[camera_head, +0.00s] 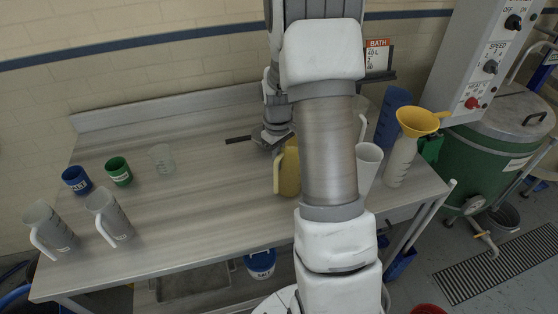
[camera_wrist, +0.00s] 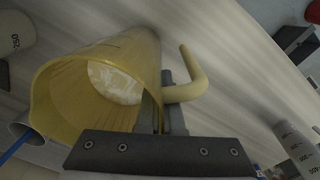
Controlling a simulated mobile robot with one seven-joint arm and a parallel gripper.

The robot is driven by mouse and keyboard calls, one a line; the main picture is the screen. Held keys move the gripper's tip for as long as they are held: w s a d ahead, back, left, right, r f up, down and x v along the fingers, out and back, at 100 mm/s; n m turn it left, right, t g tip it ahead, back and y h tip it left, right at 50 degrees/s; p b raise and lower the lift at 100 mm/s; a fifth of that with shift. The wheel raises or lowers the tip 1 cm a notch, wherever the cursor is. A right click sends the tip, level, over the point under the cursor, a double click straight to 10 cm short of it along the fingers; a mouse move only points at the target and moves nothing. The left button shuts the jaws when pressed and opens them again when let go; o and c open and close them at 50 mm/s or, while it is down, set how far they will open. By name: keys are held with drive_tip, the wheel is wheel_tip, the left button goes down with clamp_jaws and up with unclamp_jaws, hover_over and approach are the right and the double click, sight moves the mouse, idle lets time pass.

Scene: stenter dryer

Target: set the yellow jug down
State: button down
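The yellow jug (camera_head: 288,172) is upright at the right part of the table, partly hidden behind my arm. Its handle points left. In the wrist view the jug (camera_wrist: 105,85) shows its open mouth, with pale, whitish contents at the bottom. My gripper (camera_head: 271,138) is at the jug's upper edge. In the wrist view my gripper's fingers (camera_wrist: 165,108) are close together at the top of the handle, against the jug's side, and look shut on it. I cannot tell whether the jug's base touches the table (camera_head: 200,215).
Clear jugs (camera_head: 110,215), a blue cup (camera_head: 76,180), a green cup (camera_head: 119,171) and a clear beaker (camera_head: 162,158) stand at left. The table's middle is clear.

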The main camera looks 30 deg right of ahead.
drive_tip(key=c, duration=1.1)
unclamp_jaws()
drive_tip(key=shift+f, duration=0.1)
drive_tip(key=shift+o, duration=0.2)
